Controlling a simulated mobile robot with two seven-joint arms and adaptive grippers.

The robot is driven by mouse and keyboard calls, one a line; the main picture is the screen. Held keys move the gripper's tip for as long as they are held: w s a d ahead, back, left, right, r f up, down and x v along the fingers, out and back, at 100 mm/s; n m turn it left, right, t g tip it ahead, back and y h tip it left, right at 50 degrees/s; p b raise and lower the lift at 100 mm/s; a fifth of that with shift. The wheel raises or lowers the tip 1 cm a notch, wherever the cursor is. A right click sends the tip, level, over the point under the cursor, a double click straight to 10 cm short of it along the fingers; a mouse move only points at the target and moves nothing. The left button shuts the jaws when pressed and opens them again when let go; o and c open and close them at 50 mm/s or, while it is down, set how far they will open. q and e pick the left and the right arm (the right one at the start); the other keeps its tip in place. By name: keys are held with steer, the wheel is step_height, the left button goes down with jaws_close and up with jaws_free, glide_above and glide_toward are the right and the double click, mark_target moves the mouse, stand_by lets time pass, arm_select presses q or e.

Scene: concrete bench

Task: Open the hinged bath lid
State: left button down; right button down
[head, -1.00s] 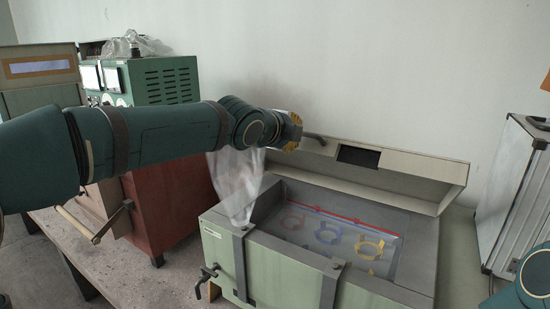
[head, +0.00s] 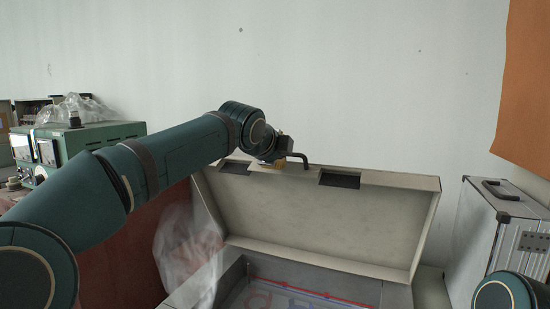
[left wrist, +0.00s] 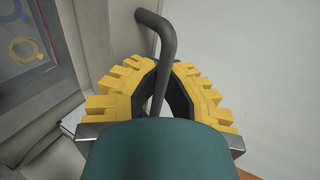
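The hinged bath lid (head: 325,222) stands raised at the back of the bath (head: 400,295), its pale inner face toward me. A dark bent handle (head: 305,157) sticks out at the lid's top edge. My left gripper (head: 278,160) is at this handle. In the left wrist view, the handle (left wrist: 162,35) runs between the yellow fingers of my left gripper (left wrist: 168,72), which close in around it. Where the fingers touch it is partly hidden. The bath's interior shows only in part at the bottom of the head view. My right gripper is out of view.
A crumpled clear plastic bag (head: 185,250) hangs at the bath's left side. A green instrument box (head: 75,145) stands far left. A metal case (head: 500,235) stands to the right of the lid. The wall behind the lid is bare.

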arm_select(q)
steer(key=shift+w+r, duration=0.1)
steer(key=shift+r, duration=0.25)
steer(key=c, duration=1.1)
jaws_free()
steer(key=shift+o, duration=0.3)
steer(key=shift+s+a, duration=0.1)
steer(key=shift+s, duration=0.15)
steer(key=shift+w, duration=0.1)
steer(key=shift+f, duration=0.1)
steer(key=v, duration=1.2)
